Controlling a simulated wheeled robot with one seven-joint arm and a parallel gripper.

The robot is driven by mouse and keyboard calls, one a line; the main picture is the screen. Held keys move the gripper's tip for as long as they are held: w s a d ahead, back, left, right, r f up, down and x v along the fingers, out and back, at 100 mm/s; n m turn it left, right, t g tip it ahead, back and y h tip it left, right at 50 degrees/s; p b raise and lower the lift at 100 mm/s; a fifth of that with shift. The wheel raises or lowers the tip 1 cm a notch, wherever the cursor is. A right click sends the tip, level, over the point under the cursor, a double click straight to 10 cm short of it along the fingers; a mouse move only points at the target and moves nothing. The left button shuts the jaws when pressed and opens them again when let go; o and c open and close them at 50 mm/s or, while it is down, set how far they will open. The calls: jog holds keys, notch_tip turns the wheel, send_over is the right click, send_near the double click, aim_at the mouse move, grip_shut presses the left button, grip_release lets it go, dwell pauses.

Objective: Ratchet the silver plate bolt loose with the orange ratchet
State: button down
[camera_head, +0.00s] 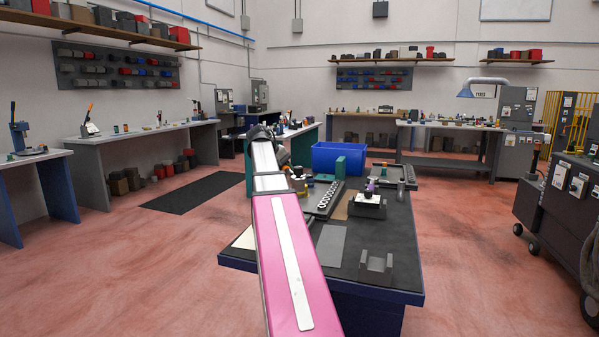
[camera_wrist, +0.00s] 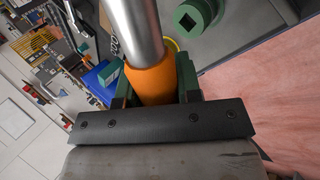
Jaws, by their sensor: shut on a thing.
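In the wrist view, my gripper (camera_wrist: 153,82) has its green jaws closed around the orange handle of the ratchet (camera_wrist: 153,78). A thick silver shaft (camera_wrist: 133,30) runs from the handle toward the top edge, and its far end is out of frame. A dark green round part with a square hole (camera_wrist: 190,20) shows at the top, apart from the handle. In the head view, my pink and white arm hides the gripper and the ratchet. I cannot make out the silver plate bolt in either view.
A dark-topped workbench (camera_head: 375,225) carries a socket tray (camera_head: 324,203), a small block fixture (camera_head: 368,204), a green block (camera_head: 340,167) and a grey cradle (camera_head: 376,266). A blue bin (camera_head: 338,157) stands behind it. Open red floor lies to the right.

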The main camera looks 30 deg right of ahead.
jog(key=shift+d, duration=0.1)
dwell(0.4)
jog(key=shift+f, duration=3.65)
jog(key=c, duration=1.6)
grip_release()
jog(key=shift+c, duration=0.2)
grip_shut()
jog(key=shift+w+a+n+t, duration=0.15)
jog(key=shift+a+n+t, duration=0.6)
jog(key=shift+a, duration=0.6)
jog(key=shift+n, duration=0.25)
